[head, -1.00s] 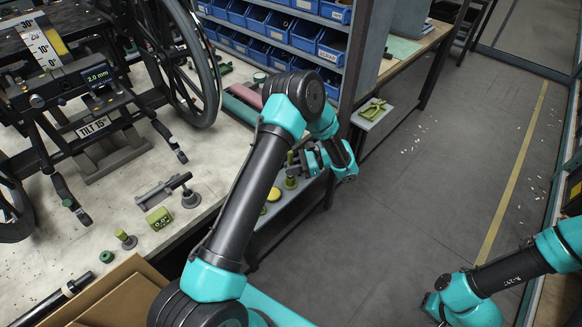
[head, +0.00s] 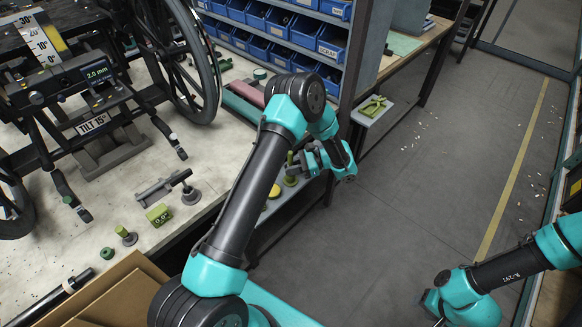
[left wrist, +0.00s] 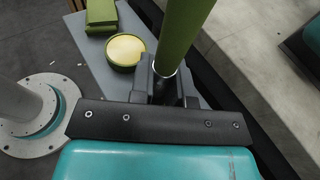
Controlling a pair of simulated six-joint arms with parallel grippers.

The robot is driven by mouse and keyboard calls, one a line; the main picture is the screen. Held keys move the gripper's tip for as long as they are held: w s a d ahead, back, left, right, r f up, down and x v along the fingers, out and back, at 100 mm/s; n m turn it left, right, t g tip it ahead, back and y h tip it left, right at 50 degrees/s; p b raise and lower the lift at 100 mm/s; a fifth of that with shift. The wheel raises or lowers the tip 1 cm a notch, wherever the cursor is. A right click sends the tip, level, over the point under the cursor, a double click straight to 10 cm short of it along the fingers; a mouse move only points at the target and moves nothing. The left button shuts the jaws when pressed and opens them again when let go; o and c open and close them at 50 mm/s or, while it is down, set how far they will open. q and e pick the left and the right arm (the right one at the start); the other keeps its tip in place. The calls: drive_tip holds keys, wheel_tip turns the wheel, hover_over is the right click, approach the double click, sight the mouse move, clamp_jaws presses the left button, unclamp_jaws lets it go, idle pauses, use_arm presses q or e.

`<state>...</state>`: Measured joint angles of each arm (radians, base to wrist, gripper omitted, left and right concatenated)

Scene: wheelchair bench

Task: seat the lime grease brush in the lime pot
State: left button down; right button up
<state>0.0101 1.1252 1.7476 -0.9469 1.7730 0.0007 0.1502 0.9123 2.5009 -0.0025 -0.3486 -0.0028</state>
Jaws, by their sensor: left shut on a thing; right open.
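My left gripper (head: 297,165) is shut on the lime grease brush (head: 290,170), over the low grey shelf beside the bench. In the left wrist view the brush (left wrist: 184,32) is a thick green handle rising from between the jaws (left wrist: 166,82). Its lower end is hidden by the gripper. The lime pot (left wrist: 125,51), a round green pot with a yellow top, stands on the shelf just left of the brush and apart from it. In the head view the pot's yellow top (head: 275,191) shows beside my left arm. My right gripper (head: 434,303) is open, low at the right.
A green block (left wrist: 100,14) lies behind the pot on the grey shelf (left wrist: 97,72). The bench (head: 140,205) carries a wheelchair (head: 100,120), a green box (head: 159,215) and small green parts. Blue bins (head: 285,25) stand behind. Open floor (head: 420,190) lies to the right.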

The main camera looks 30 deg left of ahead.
use_arm(q)
drive_tip(key=shift+f, duration=0.25)
drive_tip(key=c, duration=1)
unclamp_jaws()
